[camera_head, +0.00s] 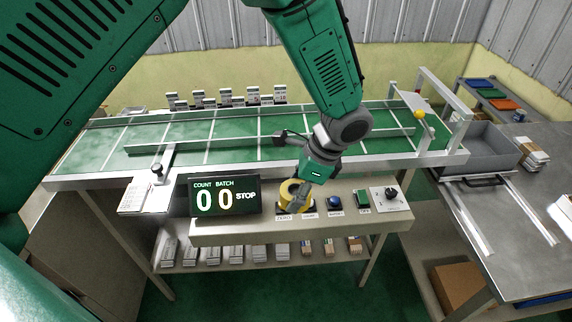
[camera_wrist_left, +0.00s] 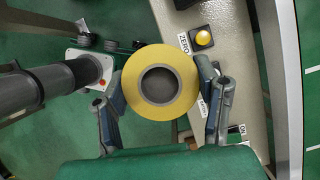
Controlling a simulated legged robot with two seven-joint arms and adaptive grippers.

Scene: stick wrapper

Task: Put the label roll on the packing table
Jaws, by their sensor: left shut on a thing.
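The label roll, a yellow ring with a grey core, is between the fingers of my left gripper (camera_head: 303,192), just above the front edge of the control shelf (camera_head: 300,228). The roll (camera_head: 287,190) partly hides the buttons behind it. In the left wrist view my left gripper (camera_wrist_left: 160,84) is shut on the roll (camera_wrist_left: 132,85), with one finger on each side and the core open toward the camera. A grey metal table (camera_head: 525,215), which may be the packing table, stands at the right. My right gripper is not in view.
A green-topped work table (camera_head: 240,130) with white lines spans the middle. A count display (camera_head: 225,197) stands beside the shelf's buttons. A grey open bin (camera_head: 480,150) and a stack of cards (camera_head: 532,152) occupy the right table's far part; its front right is clear.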

